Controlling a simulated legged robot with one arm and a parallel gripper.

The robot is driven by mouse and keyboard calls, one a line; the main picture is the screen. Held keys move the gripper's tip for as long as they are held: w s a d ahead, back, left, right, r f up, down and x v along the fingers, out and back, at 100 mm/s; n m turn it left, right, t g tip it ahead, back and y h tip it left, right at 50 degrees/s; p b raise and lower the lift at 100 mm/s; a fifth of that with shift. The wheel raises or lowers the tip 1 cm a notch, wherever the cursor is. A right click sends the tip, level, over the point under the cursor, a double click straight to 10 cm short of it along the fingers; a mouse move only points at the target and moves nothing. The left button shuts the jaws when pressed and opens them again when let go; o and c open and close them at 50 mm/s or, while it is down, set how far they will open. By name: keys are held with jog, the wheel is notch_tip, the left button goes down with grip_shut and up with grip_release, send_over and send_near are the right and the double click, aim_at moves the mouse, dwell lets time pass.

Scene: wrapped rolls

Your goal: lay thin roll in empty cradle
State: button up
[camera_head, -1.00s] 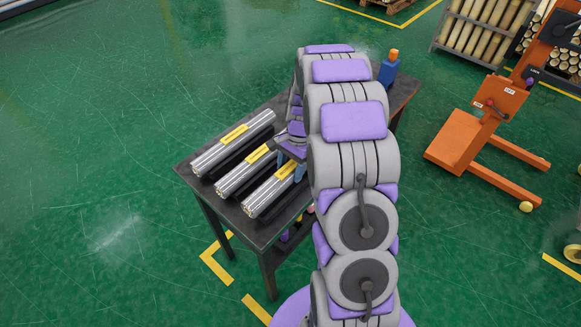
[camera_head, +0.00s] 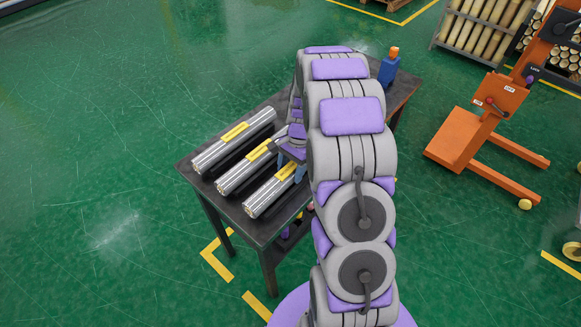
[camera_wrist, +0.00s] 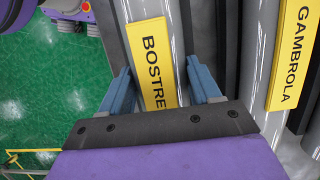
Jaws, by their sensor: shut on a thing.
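Three wrapped silver rolls with yellow labels lie side by side on a dark table. My gripper (camera_head: 290,168) is at the far end of the front roll (camera_head: 264,197). In the wrist view, my gripper (camera_wrist: 156,78) has its blue fingers on both sides of this roll (camera_wrist: 152,55), over a label reading "BOSTRE", the rest hidden. It is shut on this roll. The middle roll (camera_head: 236,180) and back roll (camera_head: 222,147) lie beside it. A roll labelled "GAMBROLA" (camera_wrist: 292,55) is to the right in the wrist view. Dark cradles show beside the rolls; I cannot tell an empty one.
The table (camera_head: 240,222) has a blue bottle (camera_head: 388,70) with an orange cap at its far end. My arm hides the table's right part. An orange lift truck (camera_head: 470,135) stands to the right, and a rack of rolls (camera_head: 485,25) behind. Green floor at left is clear.

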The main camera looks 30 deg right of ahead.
jog(key=shift+f, duration=0.4)
jog(key=o, duration=1.6)
jog(key=p+v, duration=0.3)
jog(key=v, duration=1.4)
jog(key=shift+r+p, duration=0.15)
jog(key=shift+p, duration=0.15)
jog(key=s+a+r+n+h, duration=0.1)
jog(key=s+a+r+n, duration=0.7)
jog(key=s+a, duration=0.6)
jog(key=s+a+n, duration=0.1)
jog(key=s+n, duration=0.1)
jog(key=s, duration=0.4)
jog(key=s+a+n+h, duration=0.1)
jog(key=s+a+n, duration=0.1)
jog(key=s, duration=0.5)
jog(key=s+a+n+h, duration=0.1)
jog(key=s+a+n, duration=0.1)
jog(key=s, duration=0.5)
jog(key=shift+s+g, duration=0.1)
jog(key=shift+g, duration=0.2)
